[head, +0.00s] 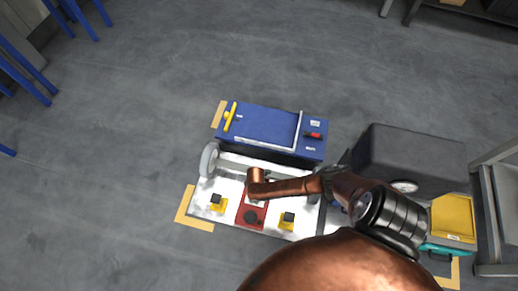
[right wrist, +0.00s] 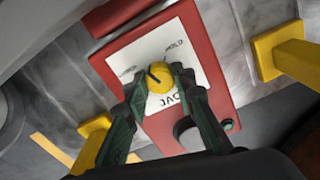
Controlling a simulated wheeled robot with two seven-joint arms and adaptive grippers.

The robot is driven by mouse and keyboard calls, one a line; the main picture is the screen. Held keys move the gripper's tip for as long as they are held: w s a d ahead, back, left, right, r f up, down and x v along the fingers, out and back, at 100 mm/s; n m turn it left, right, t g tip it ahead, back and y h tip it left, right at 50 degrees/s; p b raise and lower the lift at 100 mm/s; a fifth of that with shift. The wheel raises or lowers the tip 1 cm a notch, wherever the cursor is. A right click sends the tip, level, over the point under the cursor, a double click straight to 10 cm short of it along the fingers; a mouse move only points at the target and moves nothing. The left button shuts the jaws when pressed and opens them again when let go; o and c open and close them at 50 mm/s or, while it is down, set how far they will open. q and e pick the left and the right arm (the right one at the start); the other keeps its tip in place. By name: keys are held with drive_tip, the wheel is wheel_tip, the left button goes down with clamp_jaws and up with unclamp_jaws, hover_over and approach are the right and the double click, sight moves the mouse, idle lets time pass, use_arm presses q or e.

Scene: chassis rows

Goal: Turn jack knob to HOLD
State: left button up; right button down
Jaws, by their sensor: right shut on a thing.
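The jack knob (right wrist: 161,80) is a round yellow knob with a dark pointer mark. It sits on a white label plate (right wrist: 190,62) on a red box (right wrist: 215,90). The HOLD label is at the plate's upper right in the right wrist view; another, hard to read, is at the left. The pointer slants to the upper left, not at HOLD. My right gripper (right wrist: 156,86) is shut on the knob, one dark green finger on each side. In the head view the red box (head: 250,214) shows below my right wrist, which hides the knob. My left gripper is not in view.
The red box stands on a white chassis deck (head: 232,217) between two yellow brackets (head: 217,203) (head: 288,220). A blue box (head: 262,124) lies behind, and a grey wheel (head: 209,159) at the left. A dark case (head: 405,158) stands at the right.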

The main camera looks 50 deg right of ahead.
drive_tip(key=m+p, duration=0.3)
drive_tip(key=m, duration=0.5)
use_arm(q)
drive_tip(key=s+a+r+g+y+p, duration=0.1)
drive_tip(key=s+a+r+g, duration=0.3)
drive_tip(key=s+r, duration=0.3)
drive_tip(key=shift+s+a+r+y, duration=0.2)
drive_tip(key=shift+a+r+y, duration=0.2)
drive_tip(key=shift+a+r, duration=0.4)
use_arm(e)
drive_tip(key=shift+m, duration=2.3)
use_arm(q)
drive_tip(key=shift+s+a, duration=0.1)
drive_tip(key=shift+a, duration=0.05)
use_arm(e)
drive_tip(key=c, duration=1.6)
unclamp_jaws()
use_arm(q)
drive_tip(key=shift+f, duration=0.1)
use_arm(e)
drive_tip(key=shift+r, duration=0.1)
wheel_tip(320, 180, up, 12)
drive_tip(key=shift+f, duration=0.15)
